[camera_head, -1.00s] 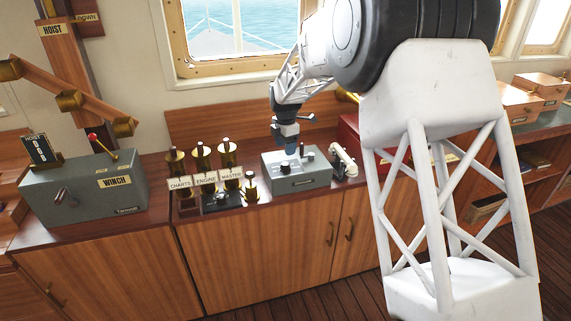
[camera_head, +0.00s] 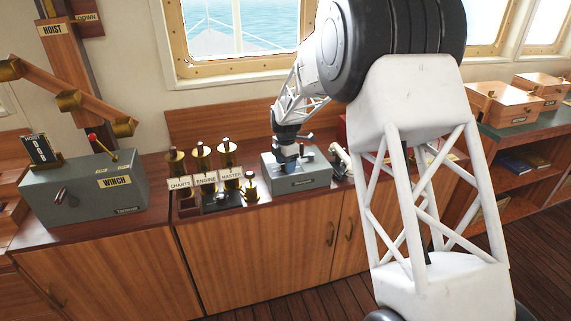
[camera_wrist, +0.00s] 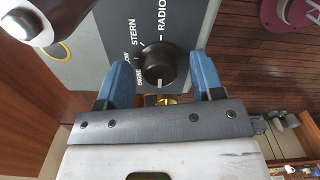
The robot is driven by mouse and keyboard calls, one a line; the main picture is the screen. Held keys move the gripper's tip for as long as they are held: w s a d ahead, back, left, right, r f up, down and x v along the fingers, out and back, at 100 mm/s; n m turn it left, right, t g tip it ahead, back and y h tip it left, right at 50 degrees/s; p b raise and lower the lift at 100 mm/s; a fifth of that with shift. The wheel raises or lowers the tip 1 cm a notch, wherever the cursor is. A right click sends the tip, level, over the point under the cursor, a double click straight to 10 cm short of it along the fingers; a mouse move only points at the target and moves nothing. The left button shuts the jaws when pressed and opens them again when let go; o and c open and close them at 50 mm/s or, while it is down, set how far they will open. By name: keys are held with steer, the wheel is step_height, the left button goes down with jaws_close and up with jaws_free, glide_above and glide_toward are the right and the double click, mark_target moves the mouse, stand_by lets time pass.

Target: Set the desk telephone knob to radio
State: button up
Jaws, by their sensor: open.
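A white mark sits at the knob's lower edge, turned away from RADIO. My gripper (camera_wrist: 160,80) is open, one blue finger on each side of the knob. In the head view my gripper (camera_head: 291,163) is low over the box.
A grey winch box (camera_head: 85,190) is farther left. A red box (camera_head: 352,133) is behind my arm.

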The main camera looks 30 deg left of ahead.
steer(key=shift+f, duration=0.1)
steer(key=c, duration=0.9)
